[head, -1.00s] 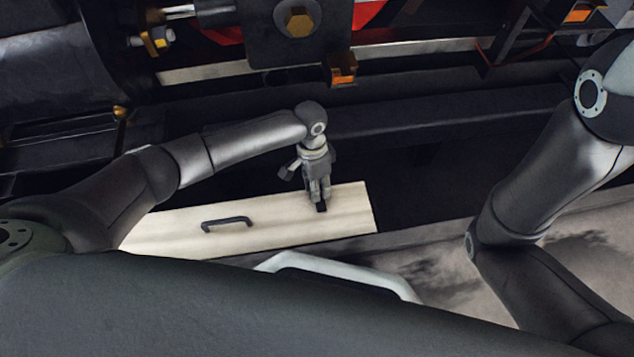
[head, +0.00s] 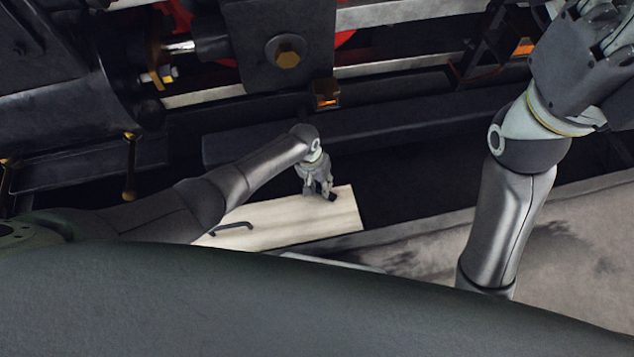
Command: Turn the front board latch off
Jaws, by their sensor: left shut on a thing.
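The front board (head: 285,226) is a pale wooden panel lying low in a dark recess. A dark handle (head: 231,227) sits on its left part. A small dark latch (head: 332,197) is at the board's right part, mostly hidden by my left gripper. My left gripper (head: 323,193) points down at the board and is shut on the latch. The latch's exact angle is hard to make out. My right gripper (head: 606,28) is raised at the top right, cut by the frame edge, far from the board; its fingers do not show clearly.
Dark tram machinery with a brass bolt (head: 287,57) and a small orange-lit box (head: 326,94) stands behind the board. A long dark beam (head: 400,121) runs between them. Grey stained floor (head: 550,238) is at the right. My own body covers the board's lower left.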

